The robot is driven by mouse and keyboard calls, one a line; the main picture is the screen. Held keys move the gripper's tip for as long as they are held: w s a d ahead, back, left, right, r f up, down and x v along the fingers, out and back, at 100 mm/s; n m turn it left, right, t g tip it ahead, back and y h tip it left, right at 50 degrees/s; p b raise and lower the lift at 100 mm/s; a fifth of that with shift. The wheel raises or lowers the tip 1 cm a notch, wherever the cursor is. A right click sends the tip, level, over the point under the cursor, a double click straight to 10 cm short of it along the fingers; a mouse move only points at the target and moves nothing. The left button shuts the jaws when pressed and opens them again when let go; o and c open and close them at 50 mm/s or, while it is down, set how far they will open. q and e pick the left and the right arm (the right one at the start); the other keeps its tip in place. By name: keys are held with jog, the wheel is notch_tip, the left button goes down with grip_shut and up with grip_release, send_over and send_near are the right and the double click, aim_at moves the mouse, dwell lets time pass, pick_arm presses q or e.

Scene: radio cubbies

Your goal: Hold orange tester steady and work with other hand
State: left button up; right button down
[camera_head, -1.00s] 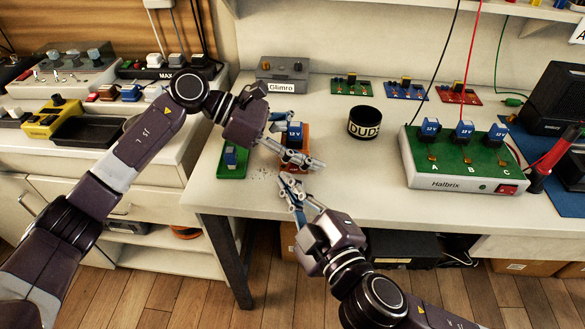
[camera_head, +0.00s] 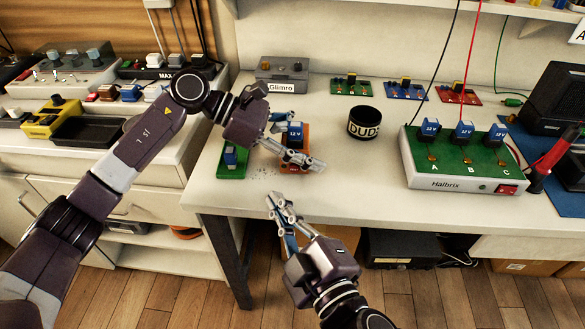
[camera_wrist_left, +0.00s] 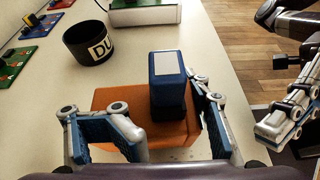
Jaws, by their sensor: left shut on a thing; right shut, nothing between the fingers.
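The orange tester (camera_head: 304,131) sits upright on the bench near its front left part, with a blue block with a white top (camera_head: 295,130) on it. My left gripper (camera_head: 299,141) is shut on the tester, one finger on each side; the fingers hide part of it. In the left wrist view the tester's orange body (camera_wrist_left: 122,103) and the blue block (camera_wrist_left: 168,85) show between the fingers. My right gripper (camera_head: 277,203) is shut and empty, in front of the tester near the bench's front edge, apart from it. It also shows at the right of the left wrist view (camera_wrist_left: 283,118).
The bench front between is clear.

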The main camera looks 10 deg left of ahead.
pick_arm(q)
jog(key=shift+s+f, duration=0.1)
jog(key=shift+f, duration=0.25)
jog(key=o, duration=1.3)
jog(key=shift+c, duration=0.2)
jog(key=shift+o, duration=1.1)
jog(key=shift+a+r, duration=0.1)
